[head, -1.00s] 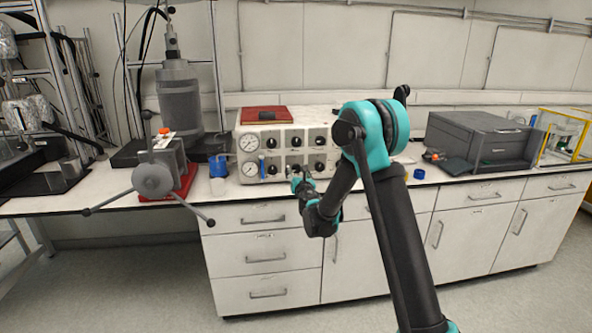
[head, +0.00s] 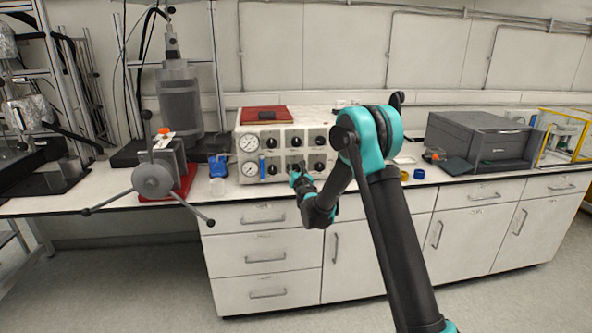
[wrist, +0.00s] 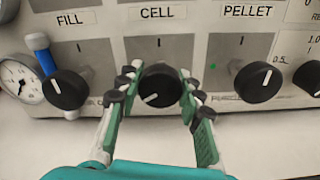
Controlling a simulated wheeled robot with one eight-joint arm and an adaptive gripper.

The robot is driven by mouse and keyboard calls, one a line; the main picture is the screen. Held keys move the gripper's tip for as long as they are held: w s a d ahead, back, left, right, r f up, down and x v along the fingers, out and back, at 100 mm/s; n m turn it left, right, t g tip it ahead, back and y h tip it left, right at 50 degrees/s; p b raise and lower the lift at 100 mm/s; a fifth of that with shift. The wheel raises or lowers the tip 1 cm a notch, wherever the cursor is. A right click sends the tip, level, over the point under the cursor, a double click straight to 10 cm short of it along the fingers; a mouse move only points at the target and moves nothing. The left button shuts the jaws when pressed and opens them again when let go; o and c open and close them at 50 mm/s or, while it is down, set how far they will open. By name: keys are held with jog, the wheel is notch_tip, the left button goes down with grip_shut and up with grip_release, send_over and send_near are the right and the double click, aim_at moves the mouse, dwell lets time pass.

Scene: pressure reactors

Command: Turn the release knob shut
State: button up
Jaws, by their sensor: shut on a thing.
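The white control panel (head: 312,114) stands on the bench with gauges and rows of black knobs. In the wrist view my gripper (wrist: 160,82) is shut on the black knob (wrist: 158,88) under the CELL label, one finger at each side. Its white mark points down-left. No label reading release is legible, so I cannot tell from the lettering whether this is the release knob. In the head view my gripper (head: 297,177) is at the panel's lower row, and the arm hides part of the panel.
A FILL knob (wrist: 65,89) and a PELLET knob (wrist: 257,82) flank the held knob closely. A dark red book (head: 266,114) lies on the panel. A spoked reactor (head: 152,178) stands left; a grey box (head: 480,138) stands right.

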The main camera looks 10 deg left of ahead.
jog(key=shift+c, duration=0.9)
jog(key=shift+m, duration=0.3)
jog(key=m, duration=0.6)
jog(key=shift+m, duration=0.3)
jog(key=m, duration=0.3)
jog(key=shift+m, duration=0.3)
jog(key=m, duration=0.3)
jog(key=shift+m, duration=0.3)
jog(key=m, duration=0.4)
jog(key=shift+m, duration=2.8)
